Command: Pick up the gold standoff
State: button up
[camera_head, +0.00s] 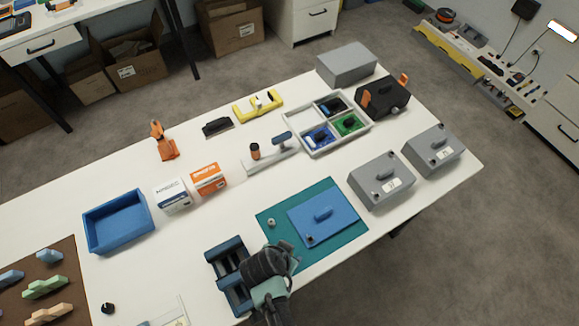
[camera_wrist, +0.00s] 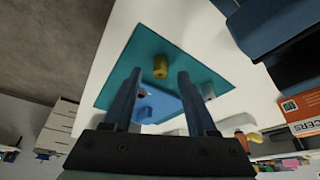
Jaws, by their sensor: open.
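The gold standoff (camera_wrist: 160,67) is a small upright gold cylinder on the teal mat (camera_wrist: 188,62) in the wrist view. It shows between my two fingertips in the picture, apparently beyond them and apart from both. My gripper (camera_wrist: 160,73) is open and empty above the mat. In the head view my gripper (camera_head: 291,261) is over the mat's near left part, and the gold standoff is hidden there behind my arm. A small grey standoff (camera_wrist: 207,90) stands on the mat; it also shows in the head view (camera_head: 271,222).
A blue plate with a handle (camera_head: 318,227) lies on the mat. A dark blue rack (camera_head: 228,270) stands close left of my gripper. Grey boxes (camera_head: 379,183) stand right of the mat. A blue tray (camera_head: 118,220) is farther left, with clear white table between.

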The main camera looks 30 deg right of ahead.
jog(key=shift+x, duration=0.9)
grip_shut()
